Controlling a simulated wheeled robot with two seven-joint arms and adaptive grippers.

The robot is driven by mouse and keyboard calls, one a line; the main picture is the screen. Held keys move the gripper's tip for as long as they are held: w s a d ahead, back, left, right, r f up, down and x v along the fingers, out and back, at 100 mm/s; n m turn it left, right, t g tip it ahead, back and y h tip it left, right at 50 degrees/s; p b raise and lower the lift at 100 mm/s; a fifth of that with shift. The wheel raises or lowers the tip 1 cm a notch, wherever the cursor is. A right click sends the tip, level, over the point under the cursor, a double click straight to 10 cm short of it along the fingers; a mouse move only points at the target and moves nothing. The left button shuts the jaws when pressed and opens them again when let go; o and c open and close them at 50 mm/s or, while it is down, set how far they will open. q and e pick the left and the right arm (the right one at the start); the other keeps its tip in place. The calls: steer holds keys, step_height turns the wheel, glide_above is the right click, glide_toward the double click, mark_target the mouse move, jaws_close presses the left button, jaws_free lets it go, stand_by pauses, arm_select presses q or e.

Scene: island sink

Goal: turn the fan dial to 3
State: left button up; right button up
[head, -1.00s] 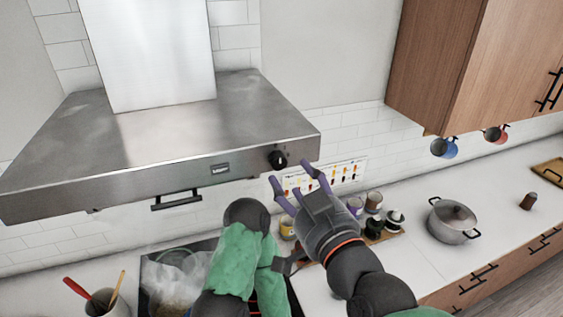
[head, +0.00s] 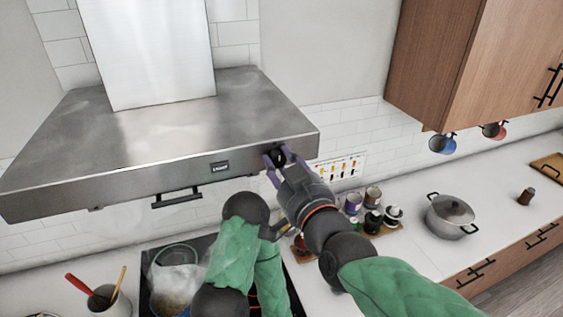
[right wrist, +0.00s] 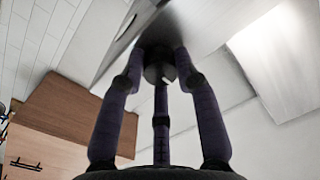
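The fan dial (head: 279,157) is a small black round knob on the front face of the steel range hood (head: 150,175), near its right end. My right gripper (head: 276,154) is at the dial, with its purple fingers closed in around it. In the right wrist view the dial (right wrist: 158,70) sits between the fingertips, one finger on each side and a third below. The fingers partly cover the dial, and its marks cannot be read. My left arm is bent below the hood; its gripper cannot be made out.
A cooktop with a steaming pot (head: 175,280) lies below the hood. A wooden cabinet (head: 475,65) hangs at the upper right.

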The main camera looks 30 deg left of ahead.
steer(key=shift+r, duration=0.15)
jaws_close()
